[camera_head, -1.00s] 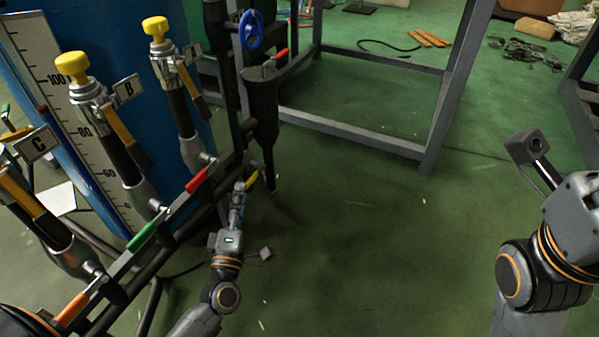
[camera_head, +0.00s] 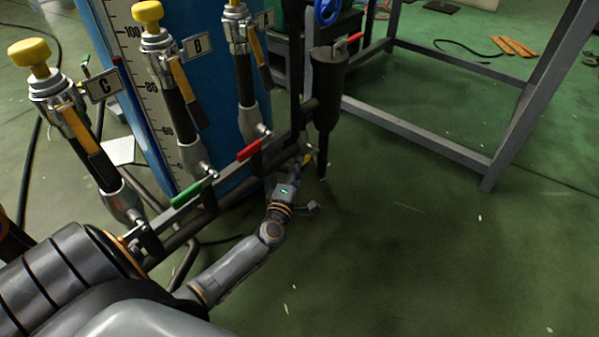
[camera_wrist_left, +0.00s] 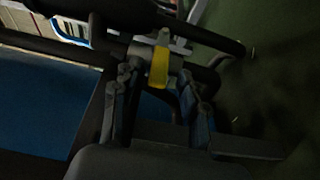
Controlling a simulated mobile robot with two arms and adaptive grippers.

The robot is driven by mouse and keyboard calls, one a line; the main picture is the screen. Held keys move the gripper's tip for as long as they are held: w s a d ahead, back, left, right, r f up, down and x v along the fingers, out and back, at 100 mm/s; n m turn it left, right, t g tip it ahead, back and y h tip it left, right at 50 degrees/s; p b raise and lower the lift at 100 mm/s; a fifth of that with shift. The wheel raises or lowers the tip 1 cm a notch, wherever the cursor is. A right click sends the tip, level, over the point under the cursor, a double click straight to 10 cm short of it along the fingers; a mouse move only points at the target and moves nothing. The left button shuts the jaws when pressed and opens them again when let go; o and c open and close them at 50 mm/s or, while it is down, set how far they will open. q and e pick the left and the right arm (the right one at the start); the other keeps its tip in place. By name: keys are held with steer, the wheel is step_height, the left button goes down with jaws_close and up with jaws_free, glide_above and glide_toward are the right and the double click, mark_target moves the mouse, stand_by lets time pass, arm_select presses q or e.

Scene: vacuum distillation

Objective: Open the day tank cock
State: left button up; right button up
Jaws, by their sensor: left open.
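A small cock with a yellow handle (camera_head: 307,159) sits at the right end of the dark pipe manifold, low beside the blue tank (camera_head: 215,75). No label shows on this cock. My left gripper (camera_head: 301,166) is right at it, small and partly blurred in the head view. In the left wrist view the yellow handle (camera_wrist_left: 160,66) lies between the tips of my open left gripper (camera_wrist_left: 161,78). The fingers stand apart on each side of the handle, with gaps showing. My right gripper is out of view.
Red (camera_head: 249,150) and green (camera_head: 187,194) levers sit along the manifold left of my gripper. A dark funnel vessel (camera_head: 327,85) with a red lever hangs just above. Yellow-capped valves labelled B and C stand at left. Green floor (camera_head: 420,240) at right is clear.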

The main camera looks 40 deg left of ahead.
arm_select(q)
steer(key=shift+w+a, duration=0.25)
steer(key=shift+w, duration=0.45)
jaws_close()
steer(key=shift+r, duration=0.1)
